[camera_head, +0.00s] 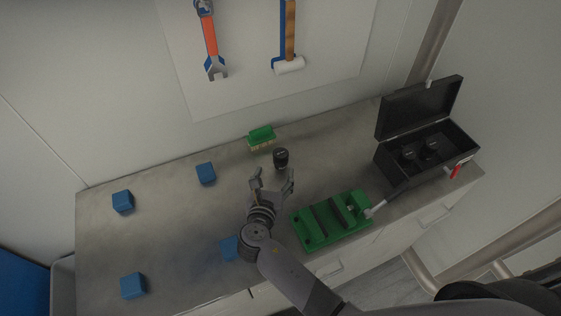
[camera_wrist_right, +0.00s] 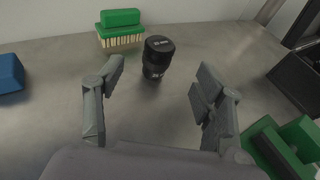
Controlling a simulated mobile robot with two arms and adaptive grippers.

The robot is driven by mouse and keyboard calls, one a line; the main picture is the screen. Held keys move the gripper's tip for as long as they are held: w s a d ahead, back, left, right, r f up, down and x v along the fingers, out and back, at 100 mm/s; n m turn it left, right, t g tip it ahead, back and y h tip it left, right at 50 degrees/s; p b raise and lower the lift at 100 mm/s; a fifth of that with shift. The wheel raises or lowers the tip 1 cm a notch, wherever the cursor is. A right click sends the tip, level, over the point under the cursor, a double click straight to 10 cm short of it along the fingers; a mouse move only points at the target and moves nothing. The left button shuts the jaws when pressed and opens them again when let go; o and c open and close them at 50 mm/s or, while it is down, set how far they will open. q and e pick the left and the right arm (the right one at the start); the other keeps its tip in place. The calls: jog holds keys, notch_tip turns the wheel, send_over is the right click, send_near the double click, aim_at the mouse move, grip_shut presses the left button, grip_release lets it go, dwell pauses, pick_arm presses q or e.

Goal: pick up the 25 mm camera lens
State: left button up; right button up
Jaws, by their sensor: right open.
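A black camera lens (camera_head: 281,158) stands upright on the grey worktop. My right gripper (camera_head: 272,176) is open and empty, just in front of the lens. In the wrist view the fingers of this gripper (camera_wrist_right: 158,90) are spread wide, with the lens beyond the tips and between their lines, nearer the left finger. It does not touch the lens. My left gripper is not in view.
A green brush (camera_head: 261,137) stands behind the lens. A green fixture (camera_head: 318,236) is right of my arm. An open black case (camera_head: 384,163) with dark round items is at the right. Several blue cubes (camera_head: 206,173) are on the left, one partly behind my arm.

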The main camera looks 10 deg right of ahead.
aim_at(279, 158)
jog(key=b+x, duration=0.1)
jog(key=x, duration=0.3)
jog(key=shift+w+d+f+b, duration=0.1)
jog(key=shift+w+f+b, duration=0.1)
jog(key=shift+f+b, duration=0.2)
jog(key=shift+b+x, duration=0.35)
jog(key=shift+x, duration=0.5)
jog(key=b+x, duration=0.3)
jog(key=x, duration=0.1)
jog(key=shift+w+f+b, duration=0.1)
jog(key=shift+f+b, duration=0.05)
jog(key=shift+b, duration=0.25)
jog(key=shift+w+d, duration=0.15)
jog(key=shift+w, duration=0.3)
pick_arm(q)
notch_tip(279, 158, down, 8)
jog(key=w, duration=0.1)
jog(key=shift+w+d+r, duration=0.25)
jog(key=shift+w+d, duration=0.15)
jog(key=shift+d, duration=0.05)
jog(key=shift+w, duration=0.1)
pick_arm(e)
jog(key=shift+s, duration=0.1)
jog(key=shift+c, duration=0.5)
jog(key=c, duration=0.4)
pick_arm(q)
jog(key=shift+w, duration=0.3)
pick_arm(e)
jog(key=c, duration=0.9)
